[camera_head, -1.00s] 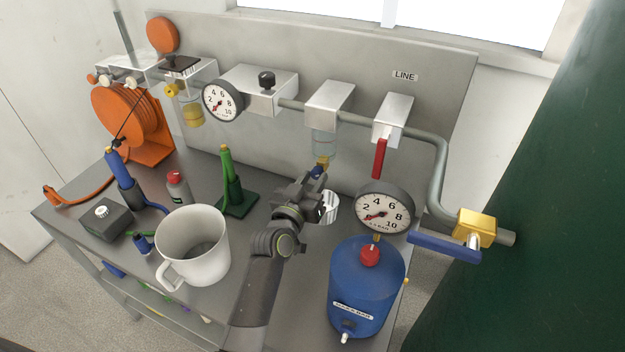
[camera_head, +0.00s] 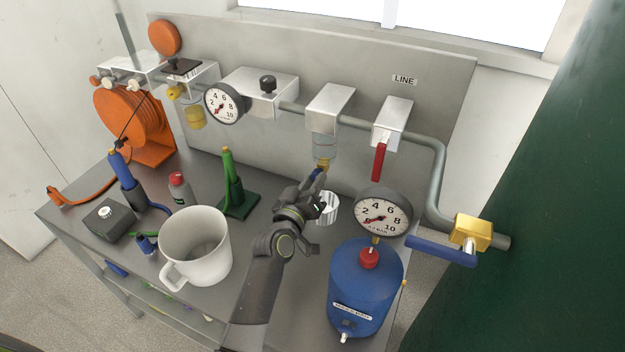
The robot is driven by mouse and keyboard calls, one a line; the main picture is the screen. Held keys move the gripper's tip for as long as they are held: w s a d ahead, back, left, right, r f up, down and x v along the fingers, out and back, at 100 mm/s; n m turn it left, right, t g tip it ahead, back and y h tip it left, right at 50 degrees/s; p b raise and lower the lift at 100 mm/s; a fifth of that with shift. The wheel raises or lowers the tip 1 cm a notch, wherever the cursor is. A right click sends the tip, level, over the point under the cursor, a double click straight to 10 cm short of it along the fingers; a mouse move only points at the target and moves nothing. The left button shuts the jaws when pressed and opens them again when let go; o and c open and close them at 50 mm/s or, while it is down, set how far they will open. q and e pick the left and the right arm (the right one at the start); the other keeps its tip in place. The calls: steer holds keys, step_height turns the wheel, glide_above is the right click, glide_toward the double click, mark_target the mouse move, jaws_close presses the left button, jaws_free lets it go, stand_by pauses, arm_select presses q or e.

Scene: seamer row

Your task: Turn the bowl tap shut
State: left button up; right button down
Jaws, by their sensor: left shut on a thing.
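The filter bowl (camera_head: 324,145) is clear and hangs under a silver block on the back panel. The brass bowl tap (camera_head: 322,163) is at its bottom, with a small dark blue lever (camera_head: 316,175) partly hidden by my gripper. My left gripper (camera_head: 314,182) reaches up from the lower middle, its fingertips at the lever just below the bowl. It is shut on the lever; the fingertips are small and partly dark against it. My right gripper is not in view.
A striped white cup-like piece (camera_head: 328,208) is close right of my gripper. A pressure gauge (camera_head: 383,213) and blue tank (camera_head: 364,285) stand to the right. A white mug (camera_head: 196,245) and green tool (camera_head: 232,183) stand to the left. A red lever (camera_head: 380,161) hangs at upper right.

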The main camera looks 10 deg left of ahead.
arm_select(q)
steer(key=n+p, duration=0.1)
steer(key=n, duration=0.4)
steer(key=shift+n+p, duration=0.35)
steer(key=shift+n, duration=0.05)
steer(key=shift+r, duration=0.1)
stand_by(0.3)
steer(key=o, duration=1)
steer(key=shift+w, duration=0.1)
